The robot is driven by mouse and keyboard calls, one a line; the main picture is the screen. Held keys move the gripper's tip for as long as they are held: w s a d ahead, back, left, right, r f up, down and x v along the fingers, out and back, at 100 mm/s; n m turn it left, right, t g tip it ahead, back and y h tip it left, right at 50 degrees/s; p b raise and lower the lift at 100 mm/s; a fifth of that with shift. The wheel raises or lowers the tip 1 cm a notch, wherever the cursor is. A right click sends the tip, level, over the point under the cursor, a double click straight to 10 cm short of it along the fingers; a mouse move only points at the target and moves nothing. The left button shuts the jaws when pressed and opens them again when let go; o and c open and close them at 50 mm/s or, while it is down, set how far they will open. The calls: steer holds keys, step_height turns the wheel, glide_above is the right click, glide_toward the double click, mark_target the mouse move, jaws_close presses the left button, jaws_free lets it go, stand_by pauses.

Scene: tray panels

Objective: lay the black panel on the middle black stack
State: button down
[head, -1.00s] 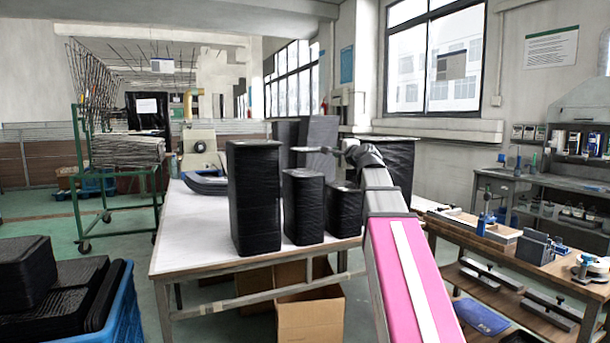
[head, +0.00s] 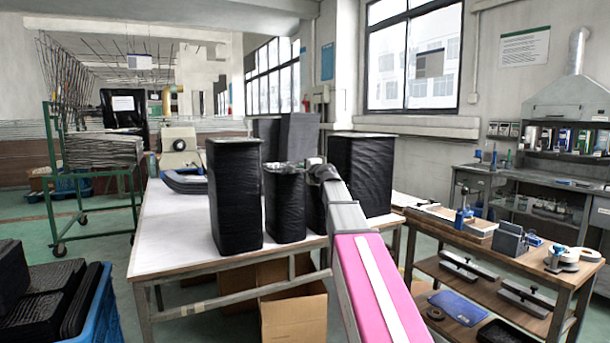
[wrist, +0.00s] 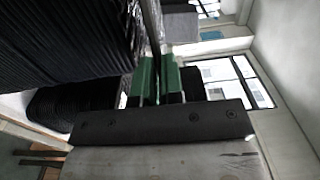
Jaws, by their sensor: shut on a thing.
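Three black stacks stand along the front of the white table: a tall left one (head: 235,200), a shorter middle black stack (head: 285,212), and a right one (head: 315,212) partly hidden by my arm. My gripper (head: 290,165) appears at the top of the middle stack in the head view; I cannot tell whether anything touches. In the wrist view, my gripper's green fingers (wrist: 158,82) are closed on the black panel (wrist: 151,30), a thin dark strip seen nearly edge-on. In the head view the panel is not clearly distinguishable. Ribbed black stack sides fill the wrist view's left.
A large black stack (head: 365,175) stands right of my arm, and more dark stacks (head: 285,135) stand behind. The white tabletop (head: 172,225) is clear at left. A wooden bench (head: 480,245) stands at right, a blue crate (head: 103,310) at lower left.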

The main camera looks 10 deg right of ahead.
steer(key=shift+f, duration=1)
steer(key=shift+f, duration=0.15)
steer(key=c, duration=1.3)
jaws_free()
steer(key=shift+o, duration=0.2)
steer(key=shift+r, duration=0.2)
